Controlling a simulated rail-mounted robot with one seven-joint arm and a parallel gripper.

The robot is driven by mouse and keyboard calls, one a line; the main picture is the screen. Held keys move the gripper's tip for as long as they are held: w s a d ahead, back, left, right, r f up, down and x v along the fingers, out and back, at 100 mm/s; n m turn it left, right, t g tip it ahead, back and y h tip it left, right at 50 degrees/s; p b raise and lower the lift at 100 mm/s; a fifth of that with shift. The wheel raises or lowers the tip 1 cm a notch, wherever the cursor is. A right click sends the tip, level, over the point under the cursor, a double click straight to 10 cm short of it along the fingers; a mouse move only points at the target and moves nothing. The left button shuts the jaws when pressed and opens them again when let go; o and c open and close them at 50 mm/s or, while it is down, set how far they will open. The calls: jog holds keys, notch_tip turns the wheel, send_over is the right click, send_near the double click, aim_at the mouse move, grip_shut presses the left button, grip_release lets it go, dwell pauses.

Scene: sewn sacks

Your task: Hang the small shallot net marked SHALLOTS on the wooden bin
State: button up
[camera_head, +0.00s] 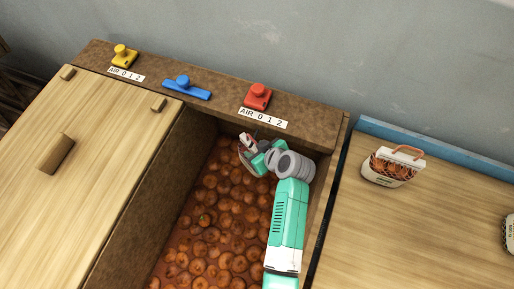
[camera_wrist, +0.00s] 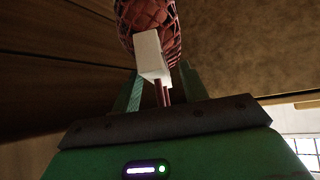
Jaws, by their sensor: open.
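A dark red mesh net (camera_wrist: 150,15) with a white tag (camera_wrist: 150,55) and thin reddish cords shows in the wrist view, just beyond my gripper (camera_wrist: 157,85). The cords pass between my two green fingers, which stand apart. No writing can be read on the tag. In the head view my gripper (camera_head: 249,150) is inside the wooden bin (camera_head: 330,130), near its back wall and above the onion-like bulbs. A small white and red patch shows at the fingers there; the net is mostly hidden.
A wooden lid (camera_head: 95,150) covers the bin's left part. Yellow (camera_head: 123,56), blue (camera_head: 186,88) and red (camera_head: 257,97) fittings sit on its back rim. A handled sack (camera_head: 393,167) stands on the right table (camera_head: 410,240); another (camera_head: 509,233) is cut off at the edge.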

jog(key=p+v, duration=0.2)
jog(key=v, duration=0.5)
jog(key=shift+s+d+r, duration=0.2)
jog(key=shift+r, duration=0.1)
jog(key=w+a+r+m+t+h, duration=0.1)
jog(key=w+r+t, duration=0.15)
jog(key=r, duration=0.85)
jog(key=w+r+m+t+h, duration=0.1)
jog(key=w+r+t, duration=0.15)
jog(key=r, duration=0.75)
jog(key=w+a+r+m+t+h, duration=0.1)
jog(key=r+t, duration=0.2)
jog(key=r, duration=0.8)
jog(key=s+a+r+m+t+h+p, duration=0.1)
jog(key=s+r+m+t+p, duration=0.15)
jog(key=s+r, duration=0.6)
jog(key=s+a+r+m+t+p, duration=0.1)
jog(key=s+r+t, duration=0.25)
jog(key=r, duration=1.05)
jog(key=s+a+r+m+t+h+p, duration=0.15)
jog(key=s+r+t, duration=0.3)
jog(key=r, duration=0.75)
notch_tip(320, 180, up, 26)
jog(key=p, duration=2.6)
jog(key=shift+w+n+g+y, duration=0.2)
jog(key=shift+n+g+y, duration=0.1)
jog(key=shift+g+y, duration=0.05)
